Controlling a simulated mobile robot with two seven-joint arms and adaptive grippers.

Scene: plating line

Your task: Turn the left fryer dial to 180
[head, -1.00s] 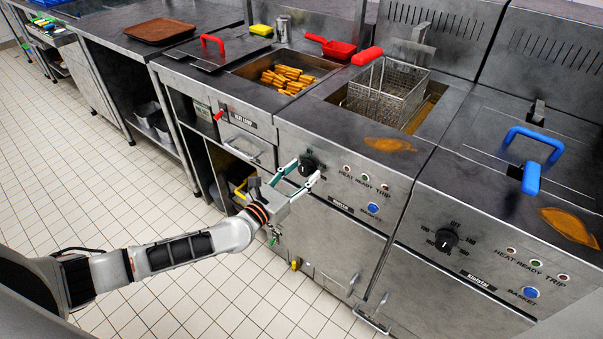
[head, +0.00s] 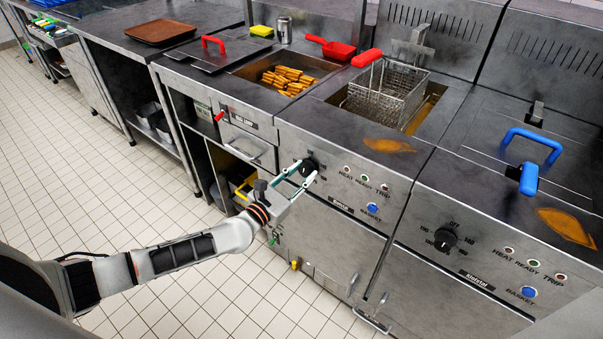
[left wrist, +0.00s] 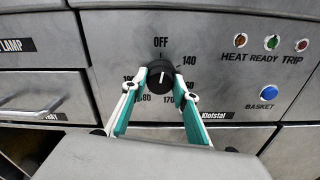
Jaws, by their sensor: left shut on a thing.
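The left fryer dial (head: 308,168) is a black round knob on the left fryer's front panel. In the left wrist view the dial (left wrist: 160,75) has a white pointer line aimed nearly straight down, between the 180 and 170 marks. OFF is above it and 140 at its upper right. My left gripper (head: 304,174) is shut on the dial, with one green-and-white finger on each side; it also shows in the left wrist view (left wrist: 160,80). The fingers partly hide the lower marks. My right gripper is out of view.
Heat, ready and trip lamps (left wrist: 271,42) and a blue basket button (left wrist: 268,92) sit right of the dial. A wire basket (head: 385,92) rests in the left fryer. The right fryer has its own dial (head: 446,239) and a lid with a blue handle (head: 534,145).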

